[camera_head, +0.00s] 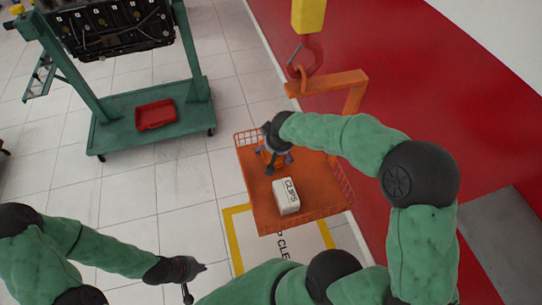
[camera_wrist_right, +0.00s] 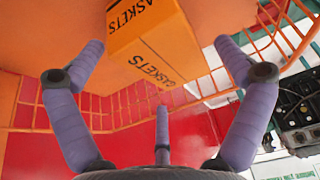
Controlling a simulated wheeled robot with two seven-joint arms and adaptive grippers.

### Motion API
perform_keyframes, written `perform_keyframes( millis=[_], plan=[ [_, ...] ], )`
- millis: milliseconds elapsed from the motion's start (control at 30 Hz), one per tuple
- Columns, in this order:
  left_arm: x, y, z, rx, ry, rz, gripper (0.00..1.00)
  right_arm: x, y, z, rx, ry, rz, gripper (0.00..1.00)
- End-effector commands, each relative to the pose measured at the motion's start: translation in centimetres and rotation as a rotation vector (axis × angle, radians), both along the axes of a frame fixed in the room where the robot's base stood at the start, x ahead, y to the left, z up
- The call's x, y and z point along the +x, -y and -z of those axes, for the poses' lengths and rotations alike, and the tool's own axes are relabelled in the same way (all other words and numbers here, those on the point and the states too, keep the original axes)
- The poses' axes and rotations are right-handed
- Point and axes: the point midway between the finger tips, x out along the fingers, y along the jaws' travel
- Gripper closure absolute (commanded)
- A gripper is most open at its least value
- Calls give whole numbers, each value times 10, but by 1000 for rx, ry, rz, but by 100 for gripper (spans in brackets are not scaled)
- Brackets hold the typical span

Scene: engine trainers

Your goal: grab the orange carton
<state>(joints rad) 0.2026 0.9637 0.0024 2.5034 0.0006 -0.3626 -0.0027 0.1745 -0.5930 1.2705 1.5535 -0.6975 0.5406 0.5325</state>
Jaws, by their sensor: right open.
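The orange carton (camera_wrist_right: 150,50), printed GASKETS, shows in the right wrist view on an orange surface. My right gripper (camera_wrist_right: 161,66) is open, with its purple fingers spread around the near part of the carton and a visible gap on each side. In the head view my right gripper (camera_head: 277,152) is over the back of the orange basket platform (camera_head: 262,208) and largely hides what is beneath it. My left gripper (camera_head: 194,280) is empty near the bottom, over the floor, with its fingers apart.
A white CLIPS box (camera_head: 286,196) stands on the platform, in front of my right gripper. A green engine stand (camera_head: 120,128) with a red tray (camera_head: 155,115) stands at the left.

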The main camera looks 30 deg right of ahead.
Motion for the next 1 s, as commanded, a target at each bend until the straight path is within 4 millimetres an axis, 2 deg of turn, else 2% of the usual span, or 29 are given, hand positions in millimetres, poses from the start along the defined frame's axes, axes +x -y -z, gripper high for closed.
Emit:
perform_keyframes(
  millis=[33,133,1000],
  plan=[
    [0,0,4,0,0,0,100,2,1,9,1,-1,1,0],
    [0,0,5,0,0,0,100,5,1,14,1,0,1,0],
    [0,0,11,0,0,0,100,5,1,17,1,1,0,0]
  ],
)
